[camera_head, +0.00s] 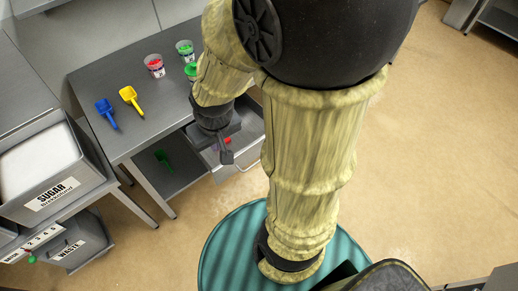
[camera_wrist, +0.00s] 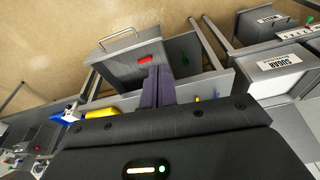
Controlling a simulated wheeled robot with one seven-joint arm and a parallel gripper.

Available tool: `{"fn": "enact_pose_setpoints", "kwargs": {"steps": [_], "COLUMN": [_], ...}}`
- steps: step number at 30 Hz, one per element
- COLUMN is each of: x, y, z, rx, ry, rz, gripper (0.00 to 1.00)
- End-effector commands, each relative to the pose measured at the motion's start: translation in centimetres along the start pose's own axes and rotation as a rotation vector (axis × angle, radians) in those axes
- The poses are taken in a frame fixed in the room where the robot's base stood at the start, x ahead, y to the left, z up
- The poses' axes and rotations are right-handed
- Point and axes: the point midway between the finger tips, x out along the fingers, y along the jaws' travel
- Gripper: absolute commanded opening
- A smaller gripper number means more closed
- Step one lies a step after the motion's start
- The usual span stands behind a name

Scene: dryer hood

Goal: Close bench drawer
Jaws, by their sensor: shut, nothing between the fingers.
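The bench drawer (camera_head: 252,126) is pulled open from the steel bench (camera_head: 140,80), just below my arm in the head view. Its wire handle (camera_head: 242,168) shows at the front. In the wrist view the drawer (camera_wrist: 122,68) shows with its handle (camera_wrist: 118,39) at the far end and a red item (camera_wrist: 145,59) inside. My gripper (camera_head: 226,156) is shut and empty, over or at the drawer. Its fingers also show in the wrist view (camera_wrist: 158,76). I cannot tell whether they touch the drawer. My arm hides part of the drawer in the head view.
Blue (camera_head: 106,112) and yellow (camera_head: 130,98) scoops and red (camera_head: 154,65) and green (camera_head: 185,49) tubs stand on the bench. A green scoop (camera_head: 163,159) lies on the lower shelf. A sugar bin (camera_head: 42,160) and waste bin (camera_head: 80,245) are at left. Open floor lies right.

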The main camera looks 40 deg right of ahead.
Motion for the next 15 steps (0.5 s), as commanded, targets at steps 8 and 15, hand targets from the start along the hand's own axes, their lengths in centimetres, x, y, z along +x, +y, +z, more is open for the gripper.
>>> {"fn": "enact_pose_setpoints", "kwargs": {"steps": [8, 15], "x": [0.0, 0.35], "y": [0.01, 0.2], "z": [0.0, -0.04], "rx": [0.0, 0.008], "ry": [0.0, -0.002], "rz": [0.0, 0.002], "gripper": [0.0, 0.0]}}
